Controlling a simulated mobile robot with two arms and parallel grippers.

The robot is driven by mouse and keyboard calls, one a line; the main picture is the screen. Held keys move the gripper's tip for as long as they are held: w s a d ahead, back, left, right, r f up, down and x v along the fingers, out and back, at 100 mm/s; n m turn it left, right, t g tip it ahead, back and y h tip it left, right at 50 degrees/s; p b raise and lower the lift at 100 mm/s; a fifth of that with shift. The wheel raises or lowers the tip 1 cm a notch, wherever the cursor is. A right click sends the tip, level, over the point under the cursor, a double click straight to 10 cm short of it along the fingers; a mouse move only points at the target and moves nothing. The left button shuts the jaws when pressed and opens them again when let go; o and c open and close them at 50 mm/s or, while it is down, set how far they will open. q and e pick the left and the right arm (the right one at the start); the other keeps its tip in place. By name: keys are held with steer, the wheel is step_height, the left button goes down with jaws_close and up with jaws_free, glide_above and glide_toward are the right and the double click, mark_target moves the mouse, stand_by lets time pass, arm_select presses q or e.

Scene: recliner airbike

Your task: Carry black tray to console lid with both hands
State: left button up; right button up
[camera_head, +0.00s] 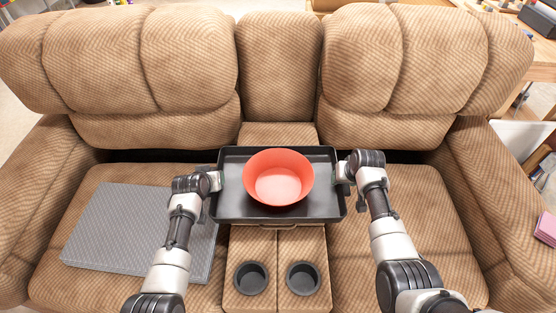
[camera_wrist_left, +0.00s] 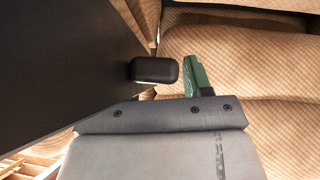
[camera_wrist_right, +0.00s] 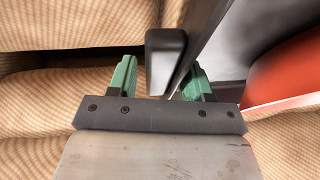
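The black tray (camera_head: 236,208) lies level across the middle of the sofa, over the console between the two seats. It hides most of the console lid; whether it touches the lid cannot be told. A red bowl (camera_head: 278,178) sits in it. My left gripper (camera_head: 214,181) is at the tray's left end. In the left wrist view, one green finger stands beside the black handle (camera_wrist_left: 153,70); the other is hidden. My right gripper (camera_head: 344,175) is at the right end. In the right wrist view, its fingers stand apart on either side of the other handle (camera_wrist_right: 165,60), with a gap on the left.
Two cup holders (camera_head: 251,278) are in the console in front of the tray. A grey folded mat (camera_head: 125,235) lies on the left seat, close to the tray's left end. The right seat (camera_head: 425,200) is clear apart from my arm. The sofa backrest (camera_head: 278,70) rises behind.

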arm_select(q)
steer(key=shift+o, duration=0.5)
arm_select(e)
steer(key=shift+o, duration=0.5)
steer(key=shift+s+r, duration=0.15)
steer(key=shift+r, duration=0.2)
arm_select(q)
steer(key=d+v, duration=0.1)
steer(key=v, duration=1.1)
steer(key=shift+a, duration=0.5)
arm_select(e)
steer(key=v, duration=1.1)
steer(key=shift+r, duration=0.2)
